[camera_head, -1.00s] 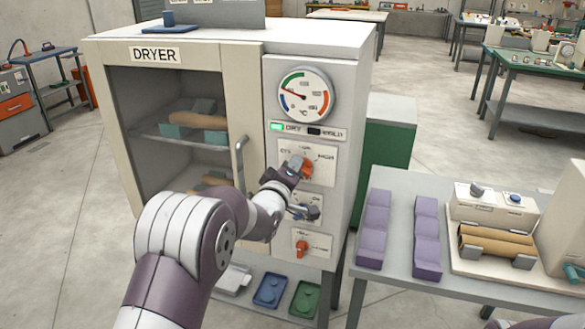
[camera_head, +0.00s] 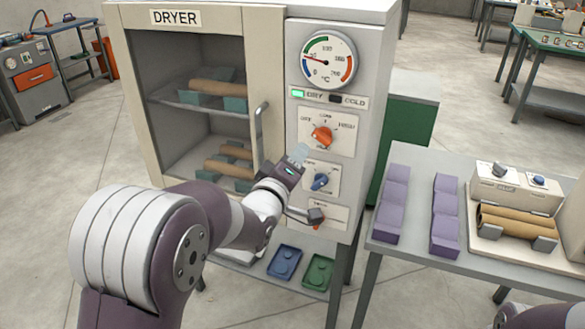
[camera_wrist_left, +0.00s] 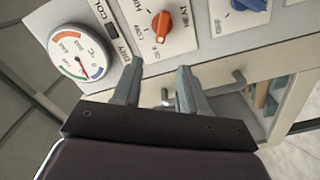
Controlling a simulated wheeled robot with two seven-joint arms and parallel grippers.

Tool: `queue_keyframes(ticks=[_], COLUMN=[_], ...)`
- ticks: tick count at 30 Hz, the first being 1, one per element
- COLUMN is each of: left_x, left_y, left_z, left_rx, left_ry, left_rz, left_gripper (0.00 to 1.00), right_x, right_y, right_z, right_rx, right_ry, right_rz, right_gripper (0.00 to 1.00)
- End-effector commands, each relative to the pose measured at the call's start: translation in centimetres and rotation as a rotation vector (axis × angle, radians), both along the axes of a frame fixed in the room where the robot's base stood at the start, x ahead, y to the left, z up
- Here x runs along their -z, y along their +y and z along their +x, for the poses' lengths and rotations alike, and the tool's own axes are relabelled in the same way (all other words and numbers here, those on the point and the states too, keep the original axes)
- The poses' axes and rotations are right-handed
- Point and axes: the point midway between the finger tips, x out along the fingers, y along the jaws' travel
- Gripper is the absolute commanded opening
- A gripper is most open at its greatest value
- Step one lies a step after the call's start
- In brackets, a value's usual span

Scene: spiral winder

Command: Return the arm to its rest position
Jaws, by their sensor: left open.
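My left gripper (camera_head: 307,184) is open and empty in front of the control panel of the dryer (camera_head: 290,15). In the head view its fingers are just left of and below the blue knob (camera_head: 320,181). The orange upper knob (camera_head: 322,137) is in full view above, clear of the fingers. In the left wrist view the open fingers (camera_wrist_left: 160,70) have nothing between them, and the orange knob (camera_wrist_left: 161,24) lies beyond them. A lower knob (camera_head: 317,225) is partly hidden by a finger. My right gripper is not in view.
The dryer door with its handle (camera_head: 259,135) is left of my gripper, with brown tubes (camera_head: 222,87) inside. A grey table (camera_head: 415,255) with purple blocks (camera_head: 391,205) and a tube machine (camera_head: 515,205) stands right. Blue (camera_head: 284,263) and green (camera_head: 318,272) trays lie below.

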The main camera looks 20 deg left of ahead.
Motion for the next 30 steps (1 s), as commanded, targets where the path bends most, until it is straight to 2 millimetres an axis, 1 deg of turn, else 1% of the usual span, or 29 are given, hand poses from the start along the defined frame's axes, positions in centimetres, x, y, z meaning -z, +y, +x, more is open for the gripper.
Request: queue_keyframes(ticks=[1,3,6,17,19,20,22,23,24,25,26,27,29,30], left_x=[0.0,0.0,0.0,0.0,0.2,0.8,4.4,6.5,9.0,10.8,12.2,13.7,14.9,15.1], left_y=[0.1,0.1,0.1,0.1,0.1,0.2,0.7,0.9,1.2,1.2,1.0,0.6,-0.1,-0.6], left_z=[-0.7,-1.4,-1.8,-1.8,-1.8,-1.8,-2.6,-3.6,-5.4,-7.3,-9.4,-12.5,-17.1,-19.8], left_rx=[-0.001,-0.001,0.0,0.0,0.0,-0.003,-0.007,0.005,0.042,0.096,0.163,0.272,0.445,0.556], left_ry=[-0.002,0.0,0.001,0.001,0.008,0.036,0.199,0.305,0.468,0.598,0.719,0.868,1.05,1.142], left_rz=[0.0,0.0,0.0,0.001,0.037,0.082,0.242,0.33,0.455,0.549,0.631,0.725,0.822,0.861], left_gripper=[0.43,0.43,0.43,0.43,0.43,0.43,0.43,0.43,0.43,0.43,0.43,0.43,0.43,0.43], right_x=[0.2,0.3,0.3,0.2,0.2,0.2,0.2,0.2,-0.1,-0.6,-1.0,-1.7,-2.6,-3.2], right_y=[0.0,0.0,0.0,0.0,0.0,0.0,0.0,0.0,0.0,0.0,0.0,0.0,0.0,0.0], right_z=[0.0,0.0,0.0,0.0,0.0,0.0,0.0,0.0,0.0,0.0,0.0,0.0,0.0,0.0], right_rx=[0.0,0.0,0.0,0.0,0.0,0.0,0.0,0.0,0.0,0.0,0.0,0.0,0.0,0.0], right_ry=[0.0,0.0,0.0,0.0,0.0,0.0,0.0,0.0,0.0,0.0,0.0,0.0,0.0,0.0], right_rz=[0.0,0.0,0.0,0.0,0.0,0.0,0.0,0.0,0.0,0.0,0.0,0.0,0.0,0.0], right_gripper=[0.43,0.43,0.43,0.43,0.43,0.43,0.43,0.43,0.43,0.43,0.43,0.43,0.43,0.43])
